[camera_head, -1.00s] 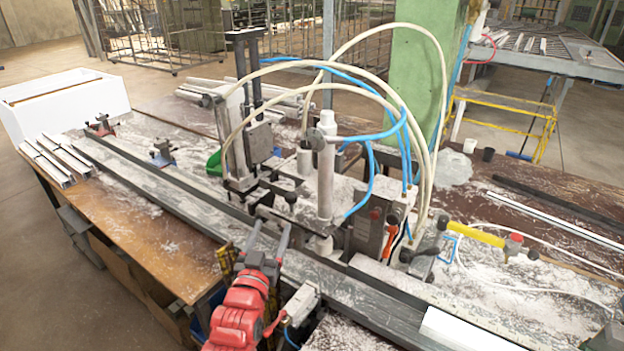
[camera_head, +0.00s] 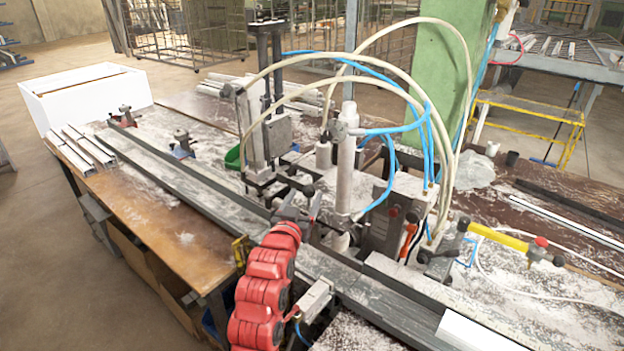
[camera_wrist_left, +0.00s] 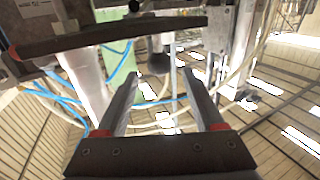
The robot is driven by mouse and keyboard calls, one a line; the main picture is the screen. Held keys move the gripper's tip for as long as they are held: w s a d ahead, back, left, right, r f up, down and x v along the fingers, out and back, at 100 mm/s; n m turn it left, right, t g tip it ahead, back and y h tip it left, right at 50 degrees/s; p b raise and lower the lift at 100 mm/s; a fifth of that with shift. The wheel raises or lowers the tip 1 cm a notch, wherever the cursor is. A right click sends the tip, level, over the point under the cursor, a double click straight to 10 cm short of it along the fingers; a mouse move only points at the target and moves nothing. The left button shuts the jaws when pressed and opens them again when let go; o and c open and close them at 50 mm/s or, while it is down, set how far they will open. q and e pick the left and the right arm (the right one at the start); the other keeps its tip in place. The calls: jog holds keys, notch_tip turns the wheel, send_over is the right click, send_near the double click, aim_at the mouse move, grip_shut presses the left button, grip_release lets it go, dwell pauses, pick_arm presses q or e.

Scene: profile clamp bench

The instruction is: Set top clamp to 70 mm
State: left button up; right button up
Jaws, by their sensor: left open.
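The clamp machine stands mid-bench, with a pale upright cylinder (camera_head: 346,165) and a dark-columned unit (camera_head: 277,130) left of it. I cannot tell for sure which part is the top clamp. My left gripper (camera_head: 303,205) is at the front of the machine, below the dark horizontal arms; its fingers are hard to make out in the head view. In the left wrist view, the open fingers (camera_wrist_left: 160,76) point up toward a dark round clamp foot (camera_wrist_left: 160,64) below a dark bar (camera_wrist_left: 110,35). The foot appears between the fingertips; contact cannot be told. My right gripper is out of view.
A long profile rail (camera_head: 185,180) runs across the bench under the machine. Blue and cream hoses (camera_head: 425,120) arch above. A yellow-handled part (camera_head: 497,238) juts out at the right. A white box (camera_head: 90,95) and loose profiles (camera_head: 88,150) lie at the left end.

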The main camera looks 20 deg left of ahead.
pick_arm(q)
jog(key=w+p, duration=0.1)
jog(key=w, duration=0.2)
jog(key=w+p, duration=0.1)
jog(key=w, duration=0.2)
jog(key=shift+w+a+r, duration=0.15)
jog(key=shift+w, duration=0.65)
grip_shut()
dwell(0.8)
